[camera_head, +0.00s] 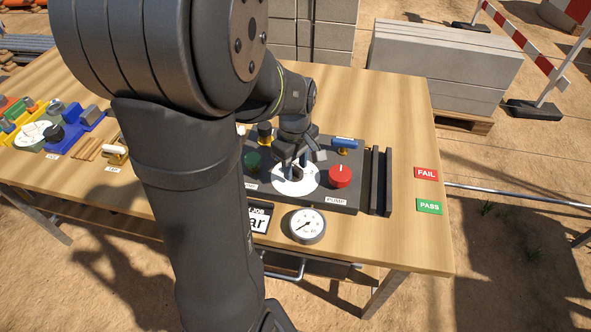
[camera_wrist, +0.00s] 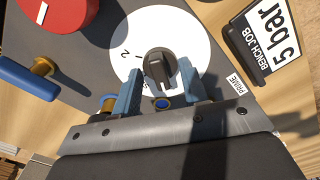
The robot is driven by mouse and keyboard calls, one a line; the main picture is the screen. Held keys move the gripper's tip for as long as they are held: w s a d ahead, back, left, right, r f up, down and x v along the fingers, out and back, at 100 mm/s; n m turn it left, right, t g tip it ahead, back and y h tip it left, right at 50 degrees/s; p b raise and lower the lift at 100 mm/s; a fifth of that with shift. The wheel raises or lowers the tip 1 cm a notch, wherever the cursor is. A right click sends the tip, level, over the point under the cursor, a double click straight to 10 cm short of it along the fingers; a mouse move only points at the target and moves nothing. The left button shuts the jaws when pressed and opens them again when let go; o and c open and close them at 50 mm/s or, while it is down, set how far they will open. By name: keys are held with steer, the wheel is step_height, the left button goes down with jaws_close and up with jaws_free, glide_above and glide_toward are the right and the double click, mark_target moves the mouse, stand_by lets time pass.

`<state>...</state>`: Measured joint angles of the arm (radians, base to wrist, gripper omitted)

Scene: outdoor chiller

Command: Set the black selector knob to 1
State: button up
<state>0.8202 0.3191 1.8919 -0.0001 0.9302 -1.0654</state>
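The black selector knob (camera_wrist: 158,66) sits on a round white dial (camera_wrist: 200,42) on a dark panel; the dial also shows in the head view (camera_head: 283,187). A "2" is printed on the dial to the knob's left in the wrist view; I cannot make out a "1". The knob's raised bar runs roughly up and down in that view, but which end is the pointer is unclear. My gripper (camera_wrist: 159,76) is open, with one blue-grey finger on each side of the knob and visible gaps. In the head view my gripper (camera_head: 297,163) is over the dial, mostly hiding the knob.
A red knob (camera_head: 340,176) is right of the dial, a green knob (camera_head: 252,161) left of it. A blue-handled valve (camera_head: 345,143) stands behind. A gauge (camera_head: 307,225) and a "5 bar" sign (camera_wrist: 268,38) are close by. The table's right end holds FAIL and PASS labels.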

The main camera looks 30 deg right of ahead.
steer(key=o, duration=0.5)
steer(key=shift+r, duration=3.5)
steer(key=shift+r, duration=0.1)
step_height(320, 180, up, 17)
steer(key=shift+r, duration=0.15)
glide_above(295, 167)
step_height(295, 167, down, 18)
steer(key=shift+s+r, duration=0.1)
steer(key=shift+r, duration=0.1)
